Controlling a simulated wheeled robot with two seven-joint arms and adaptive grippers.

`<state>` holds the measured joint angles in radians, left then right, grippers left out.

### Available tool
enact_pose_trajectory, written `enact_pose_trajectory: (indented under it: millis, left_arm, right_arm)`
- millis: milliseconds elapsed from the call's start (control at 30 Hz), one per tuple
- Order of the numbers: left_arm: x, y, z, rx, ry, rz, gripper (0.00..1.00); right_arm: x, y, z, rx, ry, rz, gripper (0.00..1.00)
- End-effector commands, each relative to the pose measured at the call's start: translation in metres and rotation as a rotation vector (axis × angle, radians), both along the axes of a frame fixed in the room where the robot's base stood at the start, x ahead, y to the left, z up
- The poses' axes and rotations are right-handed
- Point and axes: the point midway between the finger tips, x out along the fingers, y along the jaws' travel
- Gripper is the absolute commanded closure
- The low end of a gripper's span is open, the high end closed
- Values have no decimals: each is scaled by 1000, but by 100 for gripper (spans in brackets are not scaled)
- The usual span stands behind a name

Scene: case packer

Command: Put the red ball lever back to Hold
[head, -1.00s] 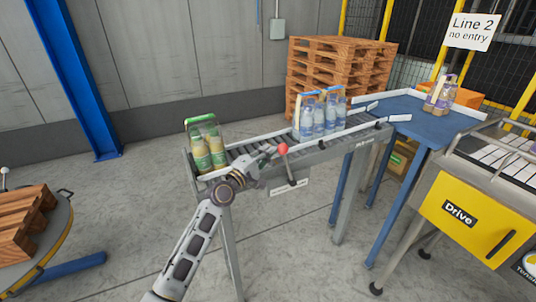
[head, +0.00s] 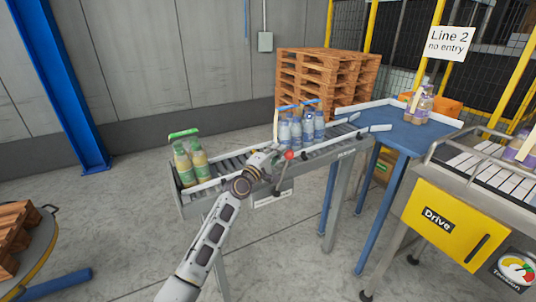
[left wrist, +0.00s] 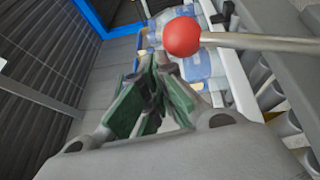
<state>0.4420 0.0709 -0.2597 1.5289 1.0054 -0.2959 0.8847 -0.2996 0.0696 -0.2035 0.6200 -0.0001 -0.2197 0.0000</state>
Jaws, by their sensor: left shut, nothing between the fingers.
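The red ball lever (head: 289,155) is on the near side of the roller conveyor; its red ball and grey rod show large in the left wrist view (left wrist: 182,37). My left gripper (head: 274,150) is beside the ball, just left of it in the head view. In the left wrist view its green-padded fingers (left wrist: 155,70) are shut and empty, with the ball just beyond and right of the tips. I cannot tell whether they touch. A label plate (head: 271,200) is below the lever, its text too small to read. My right gripper is not in view.
The roller conveyor (head: 232,168) carries a green-topped bottle pack (head: 190,162) at its left end and blue-topped bottles (head: 301,128) near the lever. A blue table (head: 395,118) adjoins its right end. A yellow Drive cabinet (head: 440,222) stands at right. Floor in front is open.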

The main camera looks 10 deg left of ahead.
Motion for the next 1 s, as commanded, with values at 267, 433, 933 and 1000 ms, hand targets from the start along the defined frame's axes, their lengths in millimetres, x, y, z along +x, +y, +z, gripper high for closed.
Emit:
enact_pose_trajectory:
  millis: [267, 433, 933, 1000]
  left_arm:
    - [12, -17, -3, 1, -1, -1, 100]
    - [14, -19, -4, 0, 0, 0, 100]
    - [14, -19, -3, 0, 0, 0, 100]
    - [14, -19, -2, 0, 0, 0, 100]
  right_arm:
    - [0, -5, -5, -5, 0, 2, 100]
    - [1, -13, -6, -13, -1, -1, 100]
    - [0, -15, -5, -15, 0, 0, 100]
    - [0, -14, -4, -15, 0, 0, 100]
